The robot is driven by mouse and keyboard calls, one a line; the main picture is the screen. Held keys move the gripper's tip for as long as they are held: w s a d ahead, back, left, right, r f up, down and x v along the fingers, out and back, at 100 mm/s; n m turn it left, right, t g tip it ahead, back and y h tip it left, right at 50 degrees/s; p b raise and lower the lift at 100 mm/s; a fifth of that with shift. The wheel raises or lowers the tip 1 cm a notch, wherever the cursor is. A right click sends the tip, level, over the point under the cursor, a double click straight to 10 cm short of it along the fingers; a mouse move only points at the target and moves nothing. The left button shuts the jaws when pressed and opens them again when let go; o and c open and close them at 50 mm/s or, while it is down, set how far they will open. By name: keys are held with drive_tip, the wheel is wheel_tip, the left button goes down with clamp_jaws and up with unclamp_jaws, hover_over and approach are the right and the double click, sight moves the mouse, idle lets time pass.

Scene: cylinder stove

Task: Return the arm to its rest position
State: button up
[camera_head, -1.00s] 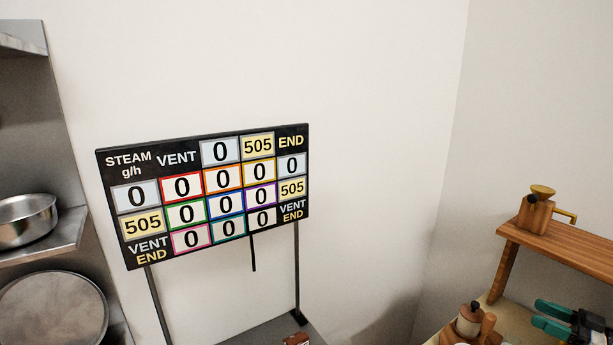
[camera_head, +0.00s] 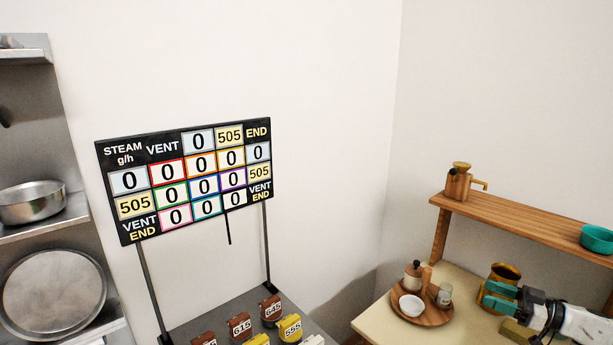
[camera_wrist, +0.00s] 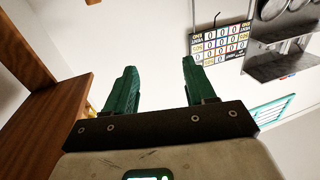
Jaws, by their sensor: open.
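My gripper (camera_head: 498,296) is at the lower right of the head view, with green fingers on a white and black arm. It is in front of a brass pot (camera_head: 503,271) over the cream table; whether it touches the pot I cannot tell. In the wrist view my gripper (camera_wrist: 160,85) shows its two green fingers wide apart with nothing between them. The wrist camera looks past the fingers at the wall, with the steam board (camera_wrist: 222,44) at its upper right.
A round wooden tray (camera_head: 425,317) holds small vessels. Numbered blocks (camera_head: 290,328) sit below the steam board (camera_head: 190,180). Metal shelves with a pan (camera_head: 32,203) are left.

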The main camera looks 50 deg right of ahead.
drive_tip(key=w+a+m+t+h, duration=0.2)
drive_tip(key=w+h, duration=0.5)
drive_tip(key=w, duration=1.3)
drive_tip(key=w+a+f+m+g+h, duration=0.4)
drive_tip(key=w+a+m+g+h, duration=0.25)
drive_tip(key=a, duration=0.55)
drive_tip(key=s+a+f+g+y, duration=0.2)
drive_tip(key=a+f, duration=0.1)
drive_tip(key=a, duration=0.4)
drive_tip(key=s+a+f+n+g+y, duration=0.1)
drive_tip(key=s+a+f+g+y, duration=0.2)
drive_tip(key=a, duration=0.4)
drive_tip(key=s+a+f+g+y, duration=0.1)
drive_tip(key=s+a+f, duration=0.1)
drive_tip(key=a+f, duration=0.35)
drive_tip(key=s+a+r+n+g+y, duration=0.1)
drive_tip(key=s+a+n+g+y, duration=0.45)
drive_tip(key=s+a, duration=1.1)
wheel_tip(320, 180, down, 7)
drive_tip(key=s+b, duration=0.1)
drive_tip(key=b, duration=0.7)
drive_tip(key=shift+d+f+g, duration=0.15)
drive_tip(key=shift+g, duration=0.25)
